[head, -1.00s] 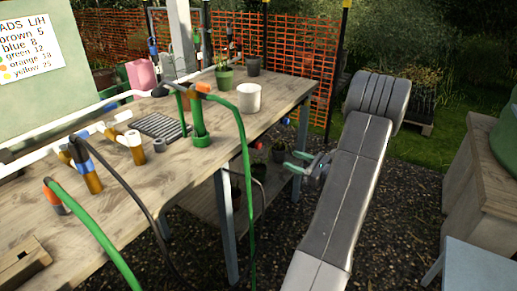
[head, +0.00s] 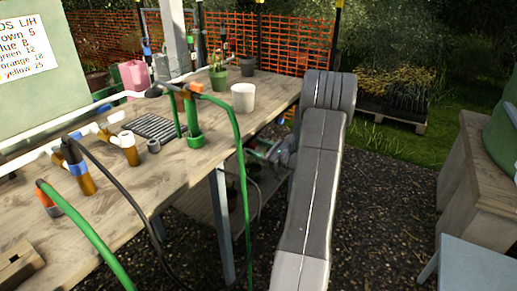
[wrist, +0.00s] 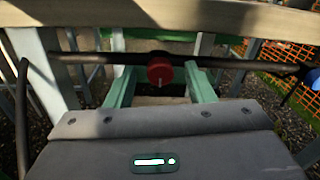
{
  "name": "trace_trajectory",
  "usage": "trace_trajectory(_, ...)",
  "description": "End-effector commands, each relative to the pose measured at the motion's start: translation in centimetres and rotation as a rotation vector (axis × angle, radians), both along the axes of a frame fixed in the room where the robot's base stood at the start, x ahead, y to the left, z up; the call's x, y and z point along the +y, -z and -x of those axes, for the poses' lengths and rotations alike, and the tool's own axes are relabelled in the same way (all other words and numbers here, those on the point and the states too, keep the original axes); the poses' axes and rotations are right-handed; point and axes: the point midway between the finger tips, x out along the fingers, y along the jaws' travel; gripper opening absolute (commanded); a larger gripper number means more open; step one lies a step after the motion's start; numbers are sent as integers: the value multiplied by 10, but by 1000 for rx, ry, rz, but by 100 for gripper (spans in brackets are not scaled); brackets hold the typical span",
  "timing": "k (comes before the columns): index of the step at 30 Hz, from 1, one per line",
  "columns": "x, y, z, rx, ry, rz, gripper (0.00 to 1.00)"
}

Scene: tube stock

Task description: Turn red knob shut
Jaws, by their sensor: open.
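The red knob (wrist: 160,71) is round with a small white mark low on its face. It sits on a black pipe (wrist: 228,64) that runs across the wrist view below a wooden bench edge. My gripper (wrist: 155,69) has two green fingers, spread open, one on each side of the knob. Gaps show between the knob and both fingers, and nothing is held. In the head view my gripper (head: 262,150) is at the right edge of the bench, low beside it. I cannot make out the red knob in the head view.
The wooden bench (head: 185,165) carries pipes, hoses, a white pot (head: 243,98) and a green potted plant (head: 219,78). A green hose (head: 243,190) hangs over its front edge. A blue part (wrist: 290,93) is at the right of the wrist view.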

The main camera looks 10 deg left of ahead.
Motion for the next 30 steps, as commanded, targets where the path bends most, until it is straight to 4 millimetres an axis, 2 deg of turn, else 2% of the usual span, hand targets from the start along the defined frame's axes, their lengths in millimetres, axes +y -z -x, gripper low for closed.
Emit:
trace_trajectory(4,0,0,0,0,0,0,47)
trace_trajectory(9,0,0,0,0,0,0,13)
trace_trajectory(11,0,0,0,0,0,0,4)
trace_trajectory(20,0,2,0,-31,0,11,4)
trace_trajectory(30,0,7,0,-233,0,84,4)
